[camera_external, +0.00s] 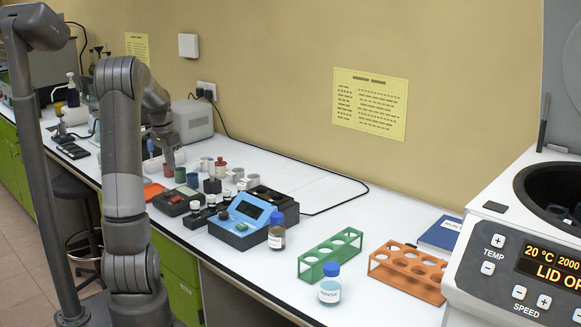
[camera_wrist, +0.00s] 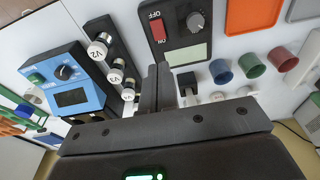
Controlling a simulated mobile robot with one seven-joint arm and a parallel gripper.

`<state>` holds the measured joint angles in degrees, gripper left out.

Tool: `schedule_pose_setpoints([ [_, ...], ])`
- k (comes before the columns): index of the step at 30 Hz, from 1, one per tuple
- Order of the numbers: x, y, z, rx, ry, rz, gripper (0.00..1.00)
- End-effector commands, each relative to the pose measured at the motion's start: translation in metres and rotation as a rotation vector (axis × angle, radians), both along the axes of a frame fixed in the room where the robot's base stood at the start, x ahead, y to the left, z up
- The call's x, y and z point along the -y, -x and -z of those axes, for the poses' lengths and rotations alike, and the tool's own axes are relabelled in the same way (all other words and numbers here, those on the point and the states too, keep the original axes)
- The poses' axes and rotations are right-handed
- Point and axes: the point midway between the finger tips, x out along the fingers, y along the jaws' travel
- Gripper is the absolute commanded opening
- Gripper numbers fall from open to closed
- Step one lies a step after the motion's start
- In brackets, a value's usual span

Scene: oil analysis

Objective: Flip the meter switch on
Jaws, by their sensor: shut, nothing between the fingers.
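The meter (camera_wrist: 185,32) is a dark box with a red rocker switch (camera_wrist: 157,28), a round grey knob and a pale screen. In the wrist view, OFF is printed above the switch. Which way the rocker is tipped I cannot tell. In the external view the meter (camera_external: 174,207) lies on the white bench near its front edge. My gripper (camera_wrist: 160,70) is shut and empty, its fingertips just below the switch in the wrist view and apart from it in the picture. In the external view my gripper (camera_external: 172,165) is above the bench behind the meter, partly hidden by my arm.
A blue device (camera_external: 242,217) with a screen stands right of the meter, beside a black holder with white-capped vials (camera_wrist: 100,46). Coloured cups (camera_wrist: 252,65) stand close by. A green rack (camera_external: 330,250) and an orange rack (camera_external: 408,270) are further right.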

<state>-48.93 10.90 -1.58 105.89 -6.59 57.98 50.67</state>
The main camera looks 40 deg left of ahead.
Motion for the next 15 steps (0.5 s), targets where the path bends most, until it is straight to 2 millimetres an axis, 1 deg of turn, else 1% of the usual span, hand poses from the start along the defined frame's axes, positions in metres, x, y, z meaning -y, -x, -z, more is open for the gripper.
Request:
schedule_pose_setpoints([
  [1, 0.000, -0.001, 0.013, -0.003, 0.003, -0.001, 0.00],
  [6, 0.000, -0.006, 0.050, -0.003, 0.003, -0.001, 0.00],
  [12, 0.000, -0.011, 0.083, -0.002, 0.002, -0.001, 0.00],
  [15, 0.000, -0.013, 0.094, -0.002, 0.002, -0.001, 0.00],
])
